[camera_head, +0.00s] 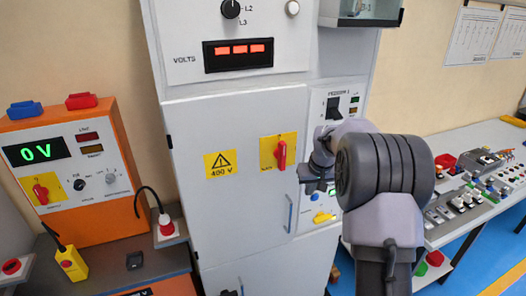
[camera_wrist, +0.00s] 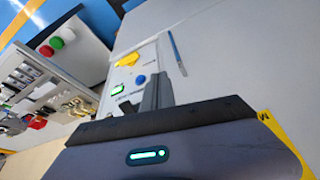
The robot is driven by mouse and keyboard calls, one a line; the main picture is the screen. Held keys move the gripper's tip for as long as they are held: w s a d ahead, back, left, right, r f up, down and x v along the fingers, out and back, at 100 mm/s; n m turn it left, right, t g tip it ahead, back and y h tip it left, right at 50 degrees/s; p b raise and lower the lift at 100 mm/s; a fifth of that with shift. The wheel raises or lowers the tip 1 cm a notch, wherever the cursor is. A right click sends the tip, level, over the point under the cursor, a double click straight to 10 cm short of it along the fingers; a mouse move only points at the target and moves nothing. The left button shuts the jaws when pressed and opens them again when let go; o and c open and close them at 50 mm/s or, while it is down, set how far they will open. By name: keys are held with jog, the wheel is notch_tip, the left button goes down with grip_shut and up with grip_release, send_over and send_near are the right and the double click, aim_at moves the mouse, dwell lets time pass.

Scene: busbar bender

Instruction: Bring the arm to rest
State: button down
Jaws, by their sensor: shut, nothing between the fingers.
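My gripper (camera_wrist: 157,92) is shut and empty, its fingers together in the wrist view. It points toward the lower control panel of the grey cabinet (camera_head: 235,150). That panel shows a yellow knob (camera_wrist: 127,60), a blue button (camera_wrist: 140,79) and a green-lit part (camera_wrist: 117,90). I cannot tell how far the fingertips are from the panel. In the head view my bent arm (camera_head: 385,180) stands in front of the cabinet's right side and hides part of the panel; the fingertips are not clear there.
The cabinet door has a red switch (camera_head: 281,152) and a blue handle (camera_head: 290,213). An orange tester (camera_head: 75,165) reading 0 V stands at the left. A bench with several terminals and buttons (camera_head: 465,195) is at the right, close to my arm. Blue floor (camera_head: 470,250) shows at lower right.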

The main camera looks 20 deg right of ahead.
jog(key=s+a+r+m+t+y+b, duration=0.1)
jog(key=s+a+r+m+b, duration=0.15)
jog(key=s+a+b, duration=1.25)
jog(key=s+a+f+b, duration=0.1)
jog(key=s+a+f, duration=0.1)
jog(key=s, duration=0.5)
jog(key=s+a+f+y+b, duration=0.1)
jog(key=s+a+f, duration=0.2)
jog(key=s, duration=0.4)
jog(key=s+a+f+b, duration=0.1)
jog(key=s+a+f, duration=0.1)
jog(key=s, duration=0.5)
jog(key=shift+a+f+y, duration=0.3)
jog(key=shift+a+f, duration=0.1)
jog(key=shift+a, duration=0.45)
